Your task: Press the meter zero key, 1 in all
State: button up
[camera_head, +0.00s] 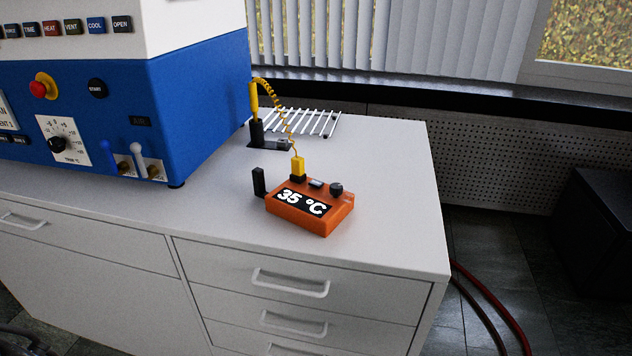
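The orange meter (308,211) sits on the white bench top near its right end, with its display reading 35 °C. On its upper face, behind the display, are a small light grey key (316,183) and a dark round knob or button (336,188). Any label on the key is too small to read. A yellow plug (298,166) stands at the meter's back left, with a coiled yellow cable running up from it. My gripper is not in this view.
A blue and white machine (200,95) with several buttons and switches stands at the left. Behind the meter are a yellow-handled probe in a black stand (257,132) and a wire rack (308,122). A black upright block (259,182) stands left of the meter. The bench (395,230) is clear at right.

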aim_at(314, 183)
jog(key=i+j, duration=0.1)
jog(key=j, duration=0.35)
jog(key=i+j, duration=0.1)
jog(key=j, duration=0.35)
jog(key=i+j+z, duration=0.1)
jog(key=j, duration=0.35)
jog(key=i+j, duration=0.1)
jog(key=j, duration=0.35)
